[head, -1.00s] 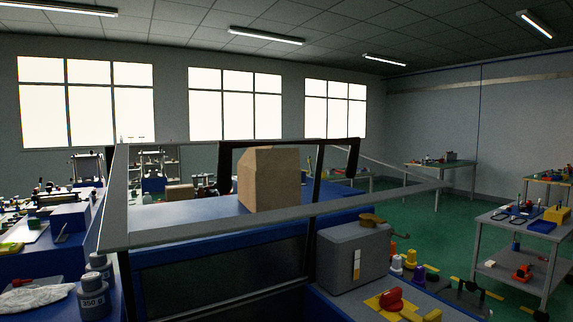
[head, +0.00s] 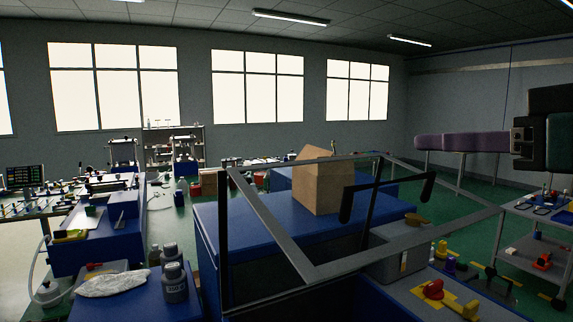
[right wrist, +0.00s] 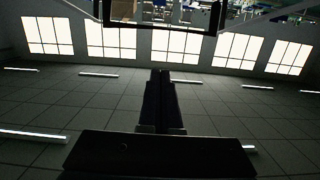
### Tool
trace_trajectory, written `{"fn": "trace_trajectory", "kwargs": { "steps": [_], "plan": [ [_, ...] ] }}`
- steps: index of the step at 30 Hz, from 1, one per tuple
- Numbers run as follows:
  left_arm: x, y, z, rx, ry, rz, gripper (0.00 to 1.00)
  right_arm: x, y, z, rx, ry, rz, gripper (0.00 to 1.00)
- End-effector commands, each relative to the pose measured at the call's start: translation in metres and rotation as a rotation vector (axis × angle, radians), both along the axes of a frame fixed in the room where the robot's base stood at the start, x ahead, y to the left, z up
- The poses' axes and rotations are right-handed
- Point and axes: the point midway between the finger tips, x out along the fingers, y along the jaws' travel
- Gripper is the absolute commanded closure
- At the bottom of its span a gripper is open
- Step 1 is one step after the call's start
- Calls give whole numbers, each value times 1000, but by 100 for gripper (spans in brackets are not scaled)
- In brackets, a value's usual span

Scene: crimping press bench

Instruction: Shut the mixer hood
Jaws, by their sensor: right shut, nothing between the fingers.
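The mixer hood (head: 410,240) is a grey open-looking frame with dark posts, over a blue machine body (head: 205,232). A black bar handle (head: 388,184) shows within the frame. I cannot tell how far the hood is raised. My right gripper (head: 418,142) is at the right of the head view, shut and empty, its purplish fingers pointing left. In the picture it is above and right of the handle, apart from it. In the right wrist view its dark fingers (right wrist: 160,72) are together, below a dark bar at the top edge. My left gripper is not in view.
A cardboard box (head: 318,185) appears behind the frame. A grey control box (head: 395,252) and a red knob (head: 433,289) are at the front right. Bottles (head: 174,283) stand on a blue surface at left. A side table (head: 515,222) stands at right.

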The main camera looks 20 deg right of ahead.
Motion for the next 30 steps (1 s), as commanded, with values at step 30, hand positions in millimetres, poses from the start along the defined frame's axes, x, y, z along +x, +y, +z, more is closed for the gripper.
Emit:
{"fn": "trace_trajectory", "kwargs": {
  "steps": [30],
  "plan": [
    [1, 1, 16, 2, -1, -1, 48, 78, 5, -17, -2, 6, -4, 100]
  ]
}}
